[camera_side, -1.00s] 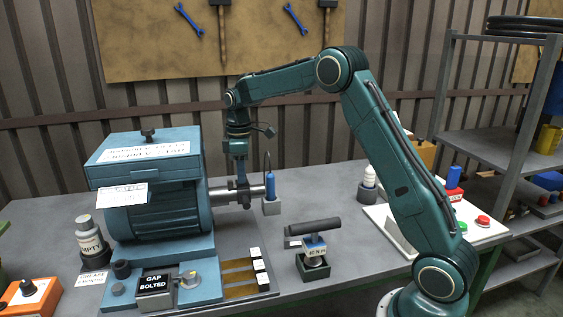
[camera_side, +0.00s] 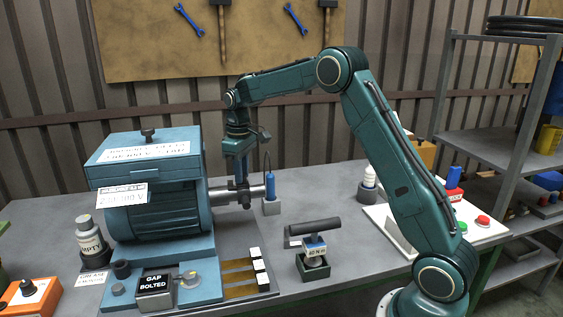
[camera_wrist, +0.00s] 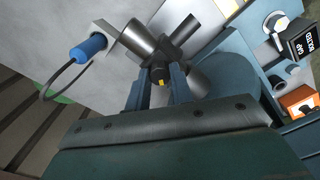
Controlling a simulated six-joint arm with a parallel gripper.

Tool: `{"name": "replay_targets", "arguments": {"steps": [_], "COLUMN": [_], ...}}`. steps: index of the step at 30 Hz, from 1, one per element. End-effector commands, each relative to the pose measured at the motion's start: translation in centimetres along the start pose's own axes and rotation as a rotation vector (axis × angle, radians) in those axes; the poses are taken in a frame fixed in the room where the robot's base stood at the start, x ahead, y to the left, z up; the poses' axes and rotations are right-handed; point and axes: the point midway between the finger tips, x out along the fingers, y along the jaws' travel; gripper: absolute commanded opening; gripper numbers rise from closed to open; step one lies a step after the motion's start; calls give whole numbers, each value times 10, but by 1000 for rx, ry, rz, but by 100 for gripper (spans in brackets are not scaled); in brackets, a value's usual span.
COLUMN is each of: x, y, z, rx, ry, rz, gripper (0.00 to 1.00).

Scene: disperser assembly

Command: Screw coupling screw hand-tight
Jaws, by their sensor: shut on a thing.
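The coupling (camera_side: 247,197) is a grey metal cross-shaped piece on the shaft that sticks out of the right side of the blue machine (camera_side: 150,205). It also shows in the wrist view (camera_wrist: 150,38). My gripper (camera_side: 241,182) points down at the coupling from above. In the wrist view, my gripper's (camera_wrist: 160,82) two blue fingers are shut on the dark coupling screw (camera_wrist: 158,73), which bears a yellow mark. The screw sits at the coupling's upper side. How deep it is seated is hidden by the fingers.
A blue-handled tool (camera_side: 270,181) with a cable stands in a grey holder just right of the shaft. A dark-handled tool (camera_side: 314,228) rests on a green stand in front. A "GAP BOLTED" block (camera_side: 155,283) lies at the machine's foot. Bare table lies behind the tool stand.

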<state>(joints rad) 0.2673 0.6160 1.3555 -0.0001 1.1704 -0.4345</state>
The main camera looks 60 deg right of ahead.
Motion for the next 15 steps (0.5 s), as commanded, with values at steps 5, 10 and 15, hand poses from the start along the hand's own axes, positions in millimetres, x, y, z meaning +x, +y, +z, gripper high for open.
{"name": "replay_targets", "arguments": {"steps": [5,10,15], "x": [-1,-1,-1], "y": [0,0,0], "z": [0,0,0], "rx": [169,331,492], "ry": [1,1,1], "rz": [0,0,0], "gripper": [0,0,0]}}
